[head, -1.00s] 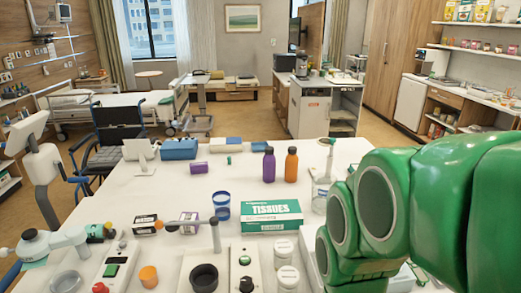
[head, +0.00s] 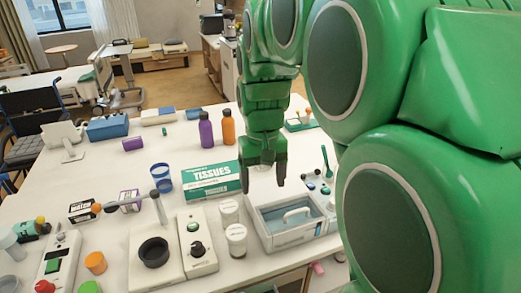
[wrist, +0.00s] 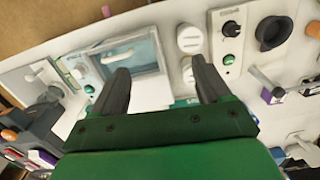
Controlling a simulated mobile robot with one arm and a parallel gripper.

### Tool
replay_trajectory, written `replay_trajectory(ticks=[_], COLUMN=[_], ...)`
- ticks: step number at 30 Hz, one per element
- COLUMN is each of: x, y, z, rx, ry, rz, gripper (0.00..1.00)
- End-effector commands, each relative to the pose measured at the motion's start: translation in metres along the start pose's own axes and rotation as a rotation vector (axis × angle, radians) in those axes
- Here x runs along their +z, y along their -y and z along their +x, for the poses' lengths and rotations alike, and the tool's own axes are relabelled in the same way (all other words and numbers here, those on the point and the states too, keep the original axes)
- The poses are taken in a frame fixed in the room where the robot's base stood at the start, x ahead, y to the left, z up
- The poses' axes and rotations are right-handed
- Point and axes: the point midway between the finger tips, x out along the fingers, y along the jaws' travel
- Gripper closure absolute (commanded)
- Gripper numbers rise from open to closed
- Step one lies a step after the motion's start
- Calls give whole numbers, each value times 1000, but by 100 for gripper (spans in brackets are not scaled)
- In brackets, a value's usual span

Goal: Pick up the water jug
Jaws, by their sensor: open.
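I cannot clearly make out the water jug in the head view; my arm and gripper cover part of the table. In the wrist view a pale, partly clear vessel (wrist: 47,95) shows at the left, but I cannot tell whether it is the jug. My gripper (head: 262,183) points down over the table, right of the tissue box (head: 210,181) and behind the grey handled box (head: 285,239). Its fingers are apart and nothing is seen held. In the wrist view the gripper (wrist: 158,70) also shows spread fingers.
White-lidded jars (head: 236,240) stand left of the handled box. A purple bottle (head: 206,132) and an orange bottle (head: 228,128) stand behind the tissue box. A blue cup (head: 161,177) is to its left. The table's middle left is fairly clear.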

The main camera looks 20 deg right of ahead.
Motion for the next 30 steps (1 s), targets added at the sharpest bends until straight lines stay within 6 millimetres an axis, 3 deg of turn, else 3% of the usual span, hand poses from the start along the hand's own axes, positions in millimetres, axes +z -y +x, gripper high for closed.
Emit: replay_trajectory(ticks=[3,14,30], x=[-34,-126,-252], y=[-8,-35,-91], z=[-4,-10,4], rx=[-1,-3,0], ry=[-13,-57,-121], rz=[11,44,90], gripper=[23,23,23])
